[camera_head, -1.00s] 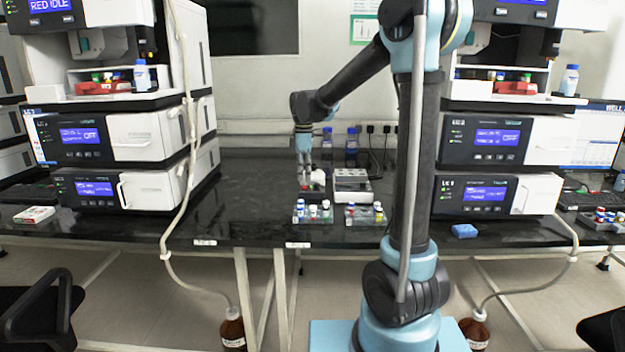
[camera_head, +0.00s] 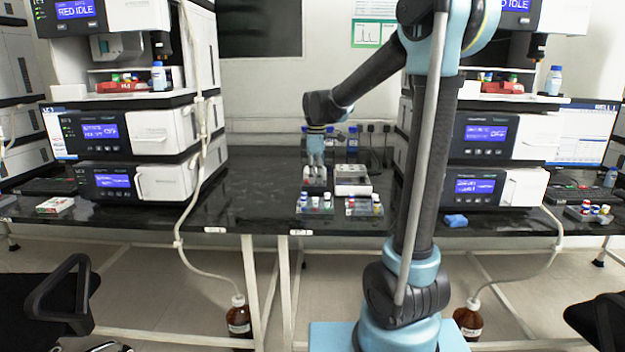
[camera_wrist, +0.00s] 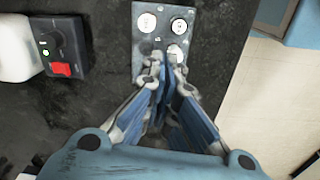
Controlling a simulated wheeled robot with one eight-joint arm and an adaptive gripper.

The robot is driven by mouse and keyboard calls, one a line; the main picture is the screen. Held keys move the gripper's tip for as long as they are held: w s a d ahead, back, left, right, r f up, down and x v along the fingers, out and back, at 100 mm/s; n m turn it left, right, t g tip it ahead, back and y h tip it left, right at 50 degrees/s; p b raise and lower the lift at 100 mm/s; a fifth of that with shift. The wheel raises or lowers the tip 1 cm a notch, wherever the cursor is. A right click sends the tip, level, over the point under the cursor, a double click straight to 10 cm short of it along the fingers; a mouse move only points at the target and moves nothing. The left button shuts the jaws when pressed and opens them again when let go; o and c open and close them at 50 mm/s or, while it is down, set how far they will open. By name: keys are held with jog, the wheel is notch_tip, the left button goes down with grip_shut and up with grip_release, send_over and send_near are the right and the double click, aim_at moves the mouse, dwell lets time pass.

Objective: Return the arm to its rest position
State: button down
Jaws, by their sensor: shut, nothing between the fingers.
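I cannot tell whether the tips touch the rack or a cap.
Two vial racks (camera_head: 315,210) (camera_head: 352,211) stand in front of a grey-white device (camera_head: 353,180). Tall instrument stacks (camera_head: 168,132) (camera_head: 528,138) flank the gap. Bottles (camera_head: 352,140) stand behind. Chairs (camera_head: 60,300) are at the floor sides.

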jog(key=s+d+f+m+t, duration=0.1)
jog(key=s+d+f+m, duration=0.2)
jog(key=s+d+m, duration=0.6)
jog(key=s+d+f+m, duration=0.2)
jog(key=s+d, duration=0.4)
jog(key=s, duration=0.7)
jog(key=s+d+f+m+t, duration=0.1)
jog(key=s+d+f+m, duration=0.2)
jog(key=s+f, duration=0.4)
jog(key=shift+f+m, duration=0.15)
jog(key=shift+m, duration=0.75)
jog(key=shift+w+f, duration=0.2)
jog(key=shift+w, duration=0.2)
